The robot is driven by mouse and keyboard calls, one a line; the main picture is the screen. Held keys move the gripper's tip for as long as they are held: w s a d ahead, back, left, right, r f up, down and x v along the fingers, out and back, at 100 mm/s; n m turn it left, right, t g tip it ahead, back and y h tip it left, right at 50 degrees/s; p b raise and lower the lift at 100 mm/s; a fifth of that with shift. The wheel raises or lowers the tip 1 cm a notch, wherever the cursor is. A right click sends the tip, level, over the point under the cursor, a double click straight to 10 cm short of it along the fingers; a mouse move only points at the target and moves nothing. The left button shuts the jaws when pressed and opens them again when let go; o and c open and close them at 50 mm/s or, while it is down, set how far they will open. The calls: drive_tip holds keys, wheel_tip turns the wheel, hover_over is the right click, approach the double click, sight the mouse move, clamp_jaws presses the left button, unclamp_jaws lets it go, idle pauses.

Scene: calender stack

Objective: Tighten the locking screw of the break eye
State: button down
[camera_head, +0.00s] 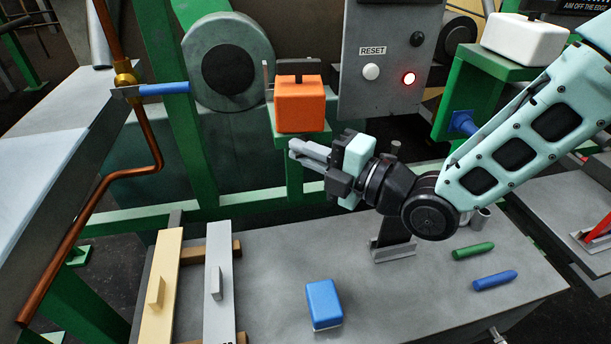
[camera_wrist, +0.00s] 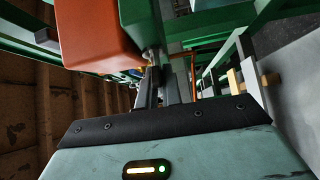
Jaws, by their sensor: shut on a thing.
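An orange box (camera_head: 299,108), which seems to be the break eye, sits on a green bracket beside the grey roller. It also fills the upper left of the wrist view (camera_wrist: 92,32). My gripper (camera_head: 296,152) is just below the box's front, its fingers pointing left in the head view. In the wrist view its narrow fingers (camera_wrist: 165,85) are close together at a small metallic part (camera_wrist: 151,56) beside the box's lower edge. This looks like the locking screw, but it is small and partly hidden. The fingers hide the screw in the head view.
A grey control panel (camera_head: 390,45) with a white reset button and a lit red lamp stands behind. The bench (camera_head: 270,270) below holds a blue block (camera_head: 323,304), green and blue sticks (camera_head: 474,251), and two bars at left. A bent copper pipe (camera_head: 125,174) rises at left.

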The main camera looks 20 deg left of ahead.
drive_tip(key=m+y+b, duration=0.1)
drive_tip(key=b, duration=0.2)
drive_tip(key=m+t+b, duration=0.1)
drive_tip(key=b, duration=0.2)
drive_tip(key=shift+f+y, duration=0.4)
drive_tip(key=m+b, duration=0.1)
drive_tip(key=b, duration=0.1)
drive_tip(key=m+t+y+b, duration=0.1)
drive_tip(key=b, duration=0.1)
drive_tip(key=shift+d+r, duration=0.1)
drive_tip(key=shift+r, duration=0.2)
drive_tip(key=shift+r+m, duration=0.15)
drive_tip(key=shift+m, duration=0.15)
drive_tip(key=c, duration=1.6)
unclamp_jaws()
drive_tip(key=shift+o, duration=0.2)
drive_tip(key=shift+r, duration=0.1)
